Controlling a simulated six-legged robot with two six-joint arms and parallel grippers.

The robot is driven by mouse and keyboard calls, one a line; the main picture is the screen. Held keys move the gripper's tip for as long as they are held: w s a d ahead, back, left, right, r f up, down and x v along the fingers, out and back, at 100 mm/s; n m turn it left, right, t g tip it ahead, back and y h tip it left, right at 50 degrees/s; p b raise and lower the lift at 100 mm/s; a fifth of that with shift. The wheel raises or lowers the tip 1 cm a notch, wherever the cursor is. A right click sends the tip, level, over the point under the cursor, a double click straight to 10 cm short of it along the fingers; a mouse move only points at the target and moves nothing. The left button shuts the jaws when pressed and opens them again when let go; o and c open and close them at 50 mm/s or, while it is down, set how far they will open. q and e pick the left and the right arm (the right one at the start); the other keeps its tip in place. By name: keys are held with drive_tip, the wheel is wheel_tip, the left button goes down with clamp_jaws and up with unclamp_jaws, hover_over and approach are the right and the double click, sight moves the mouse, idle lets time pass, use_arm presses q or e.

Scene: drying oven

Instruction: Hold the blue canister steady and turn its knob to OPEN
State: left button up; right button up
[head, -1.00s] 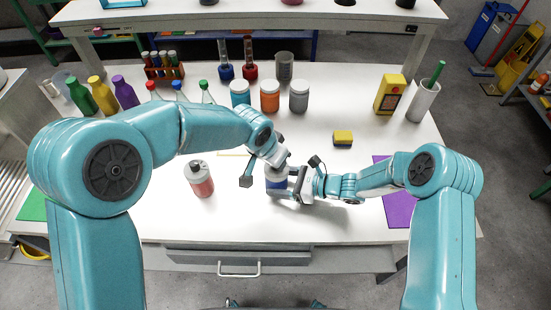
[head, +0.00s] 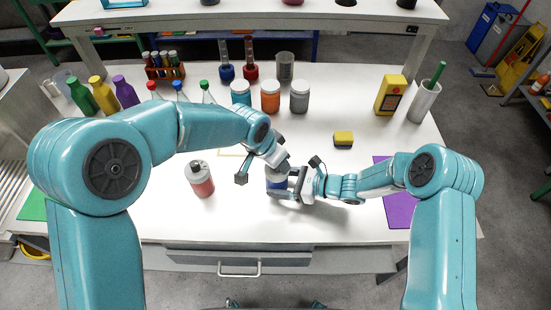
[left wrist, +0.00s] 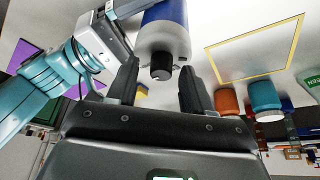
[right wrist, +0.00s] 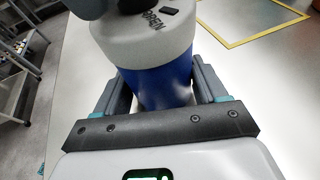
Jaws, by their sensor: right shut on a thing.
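The blue canister (head: 277,184) stands upright on the white table, with a pale grey top and a black knob (left wrist: 161,66). My right gripper (head: 292,183) is shut on its blue body; in the right wrist view the fingers lie on both sides of the blue body (right wrist: 160,88). The OPEN mark shows on the top in that view. My left gripper (left wrist: 158,84) is over the canister, fingers apart on either side of the knob, with visible gaps. In the head view, the left gripper hides the knob.
A grey-and-red canister (head: 201,180) stands to the left. A yellow outlined square (left wrist: 256,48) is on the table behind. Several lidded jars (head: 270,97) stand farther back. A yellow sponge (head: 343,138) and purple mat (head: 398,205) lie to the right.

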use_arm(q)
drive_tip(key=v, duration=1.2)
use_arm(e)
drive_tip(key=o, duration=0.9)
drive_tip(key=shift+c, duration=0.2)
drive_tip(key=shift+d, duration=0.1)
